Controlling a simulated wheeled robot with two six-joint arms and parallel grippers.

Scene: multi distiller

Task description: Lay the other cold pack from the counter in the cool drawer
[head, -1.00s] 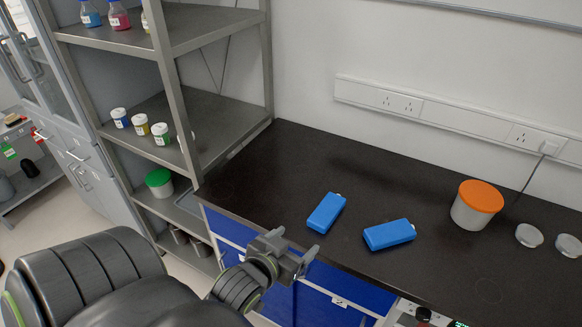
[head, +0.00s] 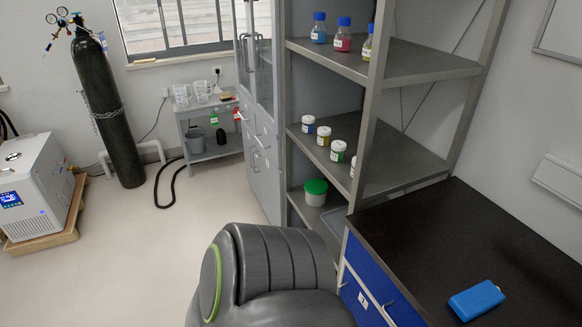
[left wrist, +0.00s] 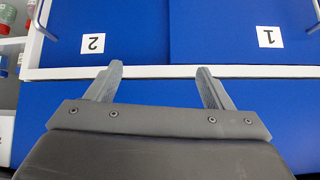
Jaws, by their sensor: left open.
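A blue cold pack (head: 477,299) lies on the black counter (head: 430,225) at the lower right of the head view. Only this one pack is inside the frame now. The blue drawer fronts (head: 378,290) under the counter show at the head view's bottom edge. In the left wrist view, blue fronts labelled 2 (left wrist: 110,25) and 1 (left wrist: 235,25) lie beyond my left gripper (left wrist: 159,72). Its jaws are apart with nothing between them. In the head view my left gripper is out of frame. My right gripper is in neither view. I cannot tell which drawer is the cool one.
A grey shelf unit (head: 430,65) with bottles and jars stands against the counter's left end. A grey cabinet (head: 260,130), a small trolley (head: 208,130), a black gas cylinder (head: 107,110) and a white unit (head: 35,190) stand further left. The floor (head: 150,250) between is clear.

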